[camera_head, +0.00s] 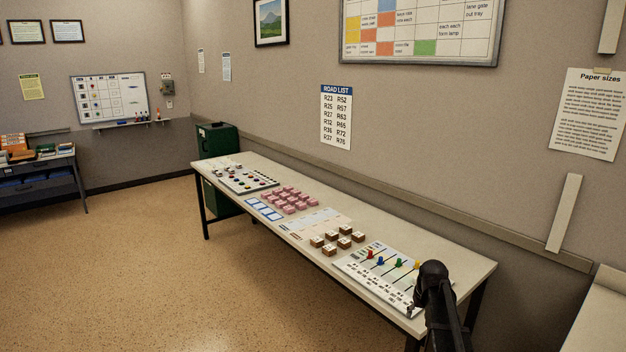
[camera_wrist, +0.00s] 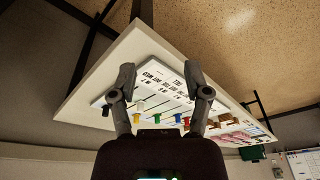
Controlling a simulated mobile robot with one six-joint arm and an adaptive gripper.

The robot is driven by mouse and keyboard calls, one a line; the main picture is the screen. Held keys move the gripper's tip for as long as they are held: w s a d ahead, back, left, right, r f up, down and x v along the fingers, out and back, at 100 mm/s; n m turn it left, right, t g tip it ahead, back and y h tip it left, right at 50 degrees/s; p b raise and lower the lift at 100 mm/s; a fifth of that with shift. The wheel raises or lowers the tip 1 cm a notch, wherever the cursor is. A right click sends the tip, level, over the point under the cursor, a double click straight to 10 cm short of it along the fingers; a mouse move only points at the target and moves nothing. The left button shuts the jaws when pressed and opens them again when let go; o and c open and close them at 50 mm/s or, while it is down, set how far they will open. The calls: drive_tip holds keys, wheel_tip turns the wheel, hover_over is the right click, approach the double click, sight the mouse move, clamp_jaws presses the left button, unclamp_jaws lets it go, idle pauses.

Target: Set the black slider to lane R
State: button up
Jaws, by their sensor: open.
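The white slider board (camera_head: 352,268) lies on the near right end of the long table, with dark lane slots and printed labels along its front edge. Red (camera_head: 370,254), blue (camera_head: 380,261), green (camera_head: 398,263) and yellow (camera_head: 417,264) knobs stand near its back side. In the wrist view, a dark knob that looks like the black slider (camera_wrist: 106,111) stands left of the yellow knob, beside my left finger; in the head view my arm hides that area. My gripper (camera_wrist: 158,68) is open and empty over the board. The lane letters are too small to read.
The wall runs close behind the table. The floor (camera_head: 130,260) in front is clear.

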drive_tip(key=s+a+g, duration=0.1)
drive_tip(key=s+a, duration=0.6)
drive_tip(key=s, duration=0.3)
drive_tip(key=s+a+f+g, duration=0.1)
drive_tip(key=s+a, duration=0.7)
drive_tip(key=s, duration=0.3)
drive_tip(key=shift+s+n+b, duration=0.25)
drive_tip(key=shift+n+b, duration=0.1)
drive_tip(key=shift+n, duration=0.05)
drive_tip(key=shift+f, duration=0.1)
idle(2.6)
